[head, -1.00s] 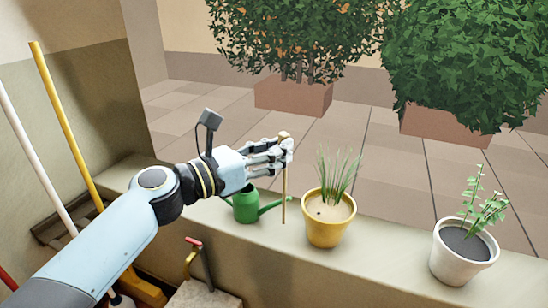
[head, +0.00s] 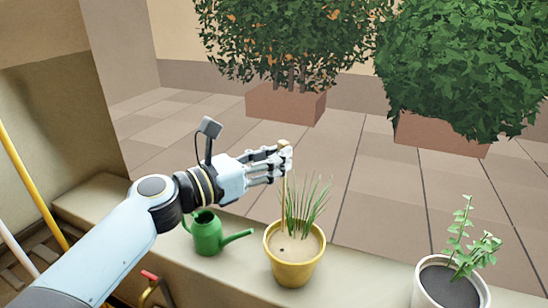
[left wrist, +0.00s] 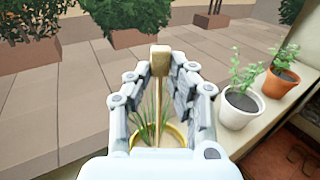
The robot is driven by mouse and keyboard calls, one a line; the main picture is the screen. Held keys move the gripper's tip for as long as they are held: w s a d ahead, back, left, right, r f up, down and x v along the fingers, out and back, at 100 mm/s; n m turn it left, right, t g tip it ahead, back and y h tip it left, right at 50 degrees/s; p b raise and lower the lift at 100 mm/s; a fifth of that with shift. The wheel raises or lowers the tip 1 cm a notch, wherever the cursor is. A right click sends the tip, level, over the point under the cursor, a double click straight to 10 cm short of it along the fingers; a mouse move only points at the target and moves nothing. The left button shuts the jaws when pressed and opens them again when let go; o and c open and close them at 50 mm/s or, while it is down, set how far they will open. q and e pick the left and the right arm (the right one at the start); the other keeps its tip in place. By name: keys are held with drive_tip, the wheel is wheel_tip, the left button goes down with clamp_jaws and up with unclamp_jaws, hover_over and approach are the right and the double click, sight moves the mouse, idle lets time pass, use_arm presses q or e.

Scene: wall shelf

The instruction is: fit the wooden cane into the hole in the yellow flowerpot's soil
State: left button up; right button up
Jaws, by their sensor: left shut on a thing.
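The wooden cane (head: 284,182) hangs roughly upright from my left gripper (head: 284,160), which is shut on it just below its knob. In the left wrist view the pale knob (left wrist: 160,61) stands up between the fingers. The yellow flowerpot (head: 291,273) stands on the ledge below the gripper, with sandy soil and a grass tuft. A small dark hole (head: 283,250) shows in the soil, towards the left. The cane's lower part runs down by the grass above the pot; its tip is hard to make out. The pot's rim partly shows in the left wrist view (left wrist: 182,134).
A green watering can (head: 207,235) stands on the ledge left of the pot. A white pot (head: 424,290) with a leafy plant stands to the right. The left wrist view also shows a terracotta pot (left wrist: 281,106). Bare ledge lies between the yellow and white pots.

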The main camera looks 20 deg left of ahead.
drive_tip(key=f+b, duration=0.3)
drive_tip(key=s+f+b, duration=0.1)
drive_tip(key=f+b, duration=0.1)
drive_tip(key=shift+a+f, duration=0.2)
drive_tip(key=shift+a, duration=0.15)
idle(0.4)
drive_tip(key=shift+a+r, duration=0.1)
drive_tip(key=shift+a, duration=0.15)
idle(0.4)
drive_tip(key=shift+d+r, duration=0.1)
drive_tip(key=shift+d, duration=0.15)
idle(0.6)
drive_tip(key=shift+f+b, duration=0.4)
drive_tip(key=shift+f, duration=0.1)
drive_tip(key=shift+a, duration=0.2)
idle(0.4)
drive_tip(key=shift+s+f+b, duration=0.15)
drive_tip(key=shift+f+b, duration=0.35)
